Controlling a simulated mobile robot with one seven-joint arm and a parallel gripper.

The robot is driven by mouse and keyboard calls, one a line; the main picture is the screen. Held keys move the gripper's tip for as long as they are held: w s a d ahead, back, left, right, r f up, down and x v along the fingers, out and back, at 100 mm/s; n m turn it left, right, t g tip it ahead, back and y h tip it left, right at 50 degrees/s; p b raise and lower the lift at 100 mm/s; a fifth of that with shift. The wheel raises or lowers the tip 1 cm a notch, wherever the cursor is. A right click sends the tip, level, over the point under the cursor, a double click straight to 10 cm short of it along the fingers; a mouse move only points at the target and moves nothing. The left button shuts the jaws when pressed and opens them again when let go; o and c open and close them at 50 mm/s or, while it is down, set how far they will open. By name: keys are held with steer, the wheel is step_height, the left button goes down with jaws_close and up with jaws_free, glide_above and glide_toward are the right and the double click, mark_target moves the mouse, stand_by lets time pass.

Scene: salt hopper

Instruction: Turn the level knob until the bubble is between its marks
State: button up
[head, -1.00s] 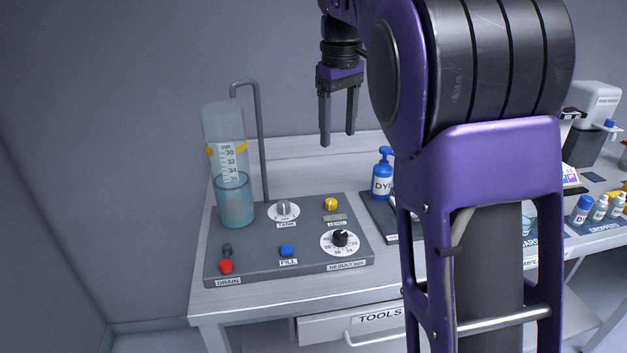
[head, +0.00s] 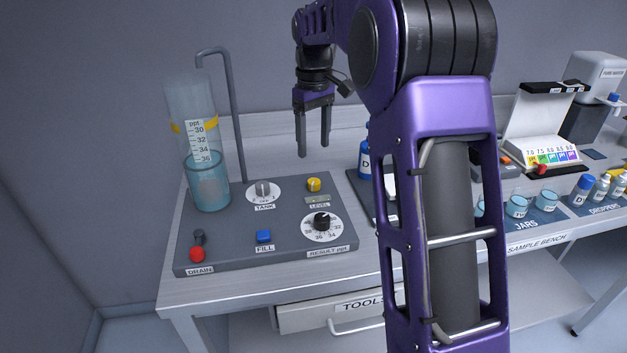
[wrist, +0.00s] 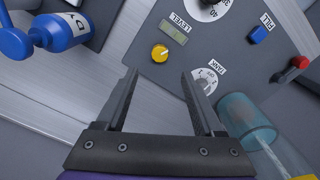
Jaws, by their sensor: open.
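The level knob (head: 314,184) is a small yellow knob on the grey control panel, above the LEVEL label. It also shows in the wrist view (wrist: 160,53), beyond and between my fingertips. The level vial (head: 317,198) is a small pale window beside the knob; it also shows in the wrist view (wrist: 174,33). The bubble and its marks are too small to tell. My gripper (head: 314,155) is open and empty, pointing down above the back of the panel. It is apart from the knob.
The panel also bears a tall water cylinder (head: 208,180), a bent pipe (head: 238,120), the TANK knob (head: 263,190), a blue FILL button (head: 264,236), a red DRAIN knob (head: 197,254) and the black RESULT dial (head: 322,222). A blue dye bottle (head: 364,160) stands to the right.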

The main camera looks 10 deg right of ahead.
mark_target(314, 181)
step_height(314, 181, down, 10)
steer(key=shift+r+b, duration=0.15)
steer(key=shift+b, duration=0.65)
steer(key=shift+c, duration=0.2)
jaws_close()
